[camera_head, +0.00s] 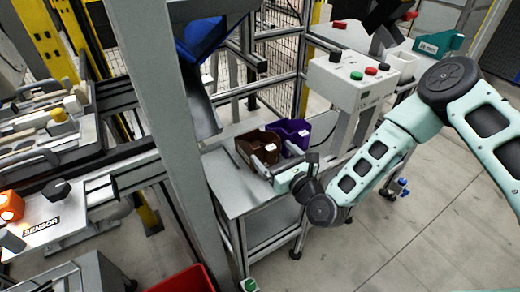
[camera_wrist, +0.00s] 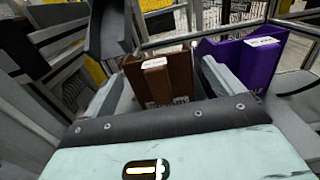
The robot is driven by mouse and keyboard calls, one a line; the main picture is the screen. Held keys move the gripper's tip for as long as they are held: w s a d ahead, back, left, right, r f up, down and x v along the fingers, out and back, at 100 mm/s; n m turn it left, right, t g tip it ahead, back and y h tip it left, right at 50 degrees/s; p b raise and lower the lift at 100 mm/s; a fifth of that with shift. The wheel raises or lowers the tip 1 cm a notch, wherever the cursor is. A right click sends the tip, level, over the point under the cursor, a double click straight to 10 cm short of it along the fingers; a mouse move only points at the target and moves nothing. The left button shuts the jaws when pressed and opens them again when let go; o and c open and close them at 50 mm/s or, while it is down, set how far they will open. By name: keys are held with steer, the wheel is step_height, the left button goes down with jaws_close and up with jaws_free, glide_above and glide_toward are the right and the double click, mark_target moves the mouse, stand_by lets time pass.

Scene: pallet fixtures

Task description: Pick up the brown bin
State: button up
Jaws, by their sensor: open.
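The brown bin (camera_head: 256,146) stands on the grey metal table in the head view, just left of a purple bin. In the wrist view the brown bin (camera_wrist: 162,79) is upright, with a pale label on its front. My gripper (camera_head: 263,164) is at the near side of the brown bin. Its two fingers (camera_wrist: 165,85) are apart, one to each side of the bin's front in the wrist view. Whether they touch the bin walls I cannot tell. The lower part of the bin is hidden behind my gripper body.
The purple bin (camera_head: 291,134) stands close on the right, near my right finger; it also shows in the wrist view (camera_wrist: 245,60). The metal table (camera_head: 226,188) is bare in front and left. A grey post (camera_head: 165,120) rises on the left. A white button box (camera_head: 350,82) stands behind right.

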steer(key=p+x, duration=0.1)
steer(key=x, duration=0.4)
steer(key=shift+w+a, duration=0.15)
steer(key=shift+a, duration=0.15)
steer(key=c, duration=0.7)
